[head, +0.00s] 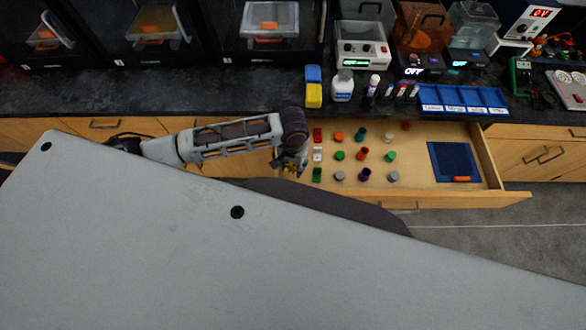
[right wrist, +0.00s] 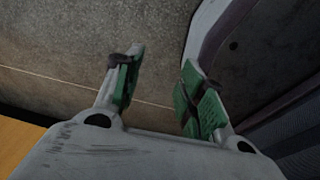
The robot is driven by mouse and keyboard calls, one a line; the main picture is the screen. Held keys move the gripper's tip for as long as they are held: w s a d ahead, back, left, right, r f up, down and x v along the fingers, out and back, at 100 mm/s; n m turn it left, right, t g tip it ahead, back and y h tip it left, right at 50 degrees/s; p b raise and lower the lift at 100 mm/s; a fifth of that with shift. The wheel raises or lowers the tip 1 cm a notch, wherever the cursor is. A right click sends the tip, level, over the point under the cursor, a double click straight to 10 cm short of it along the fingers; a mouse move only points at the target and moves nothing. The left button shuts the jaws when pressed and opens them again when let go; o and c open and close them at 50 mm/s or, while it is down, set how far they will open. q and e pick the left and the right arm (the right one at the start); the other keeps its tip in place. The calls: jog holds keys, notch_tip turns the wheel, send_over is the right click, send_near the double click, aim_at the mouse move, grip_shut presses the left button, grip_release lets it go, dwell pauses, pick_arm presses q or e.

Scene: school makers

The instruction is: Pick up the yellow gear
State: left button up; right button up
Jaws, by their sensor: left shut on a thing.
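The yellow gear (head: 291,168) shows as a small yellow spot between the fingertips of my left gripper (head: 294,165). My left gripper points down over the left part of the open drawer (head: 455,195) and is shut on the gear. The gripper and arm hide much of the gear. From the head view I cannot tell whether the gear is clear of the drawer floor. My right gripper (right wrist: 155,90) shows in the right wrist view with its green-padded fingers apart and nothing between them, above the grey floor (right wrist: 60,60).
Several small coloured parts stand in the drawer right of my left gripper, among them a red one (head: 362,154). On the black counter (head: 200,97) behind stand bottles, a blue tray (head: 463,101) and machines.

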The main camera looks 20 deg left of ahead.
pick_arm(q)
jog(key=shift+r, duration=1.15)
pick_arm(e)
jog(key=shift+s+a, duration=0.35)
jog(key=shift+s, duration=0.25)
jog(key=shift+s+a, duration=0.35)
jog(key=shift+s, duration=0.25)
jog(key=shift+w, duration=0.15)
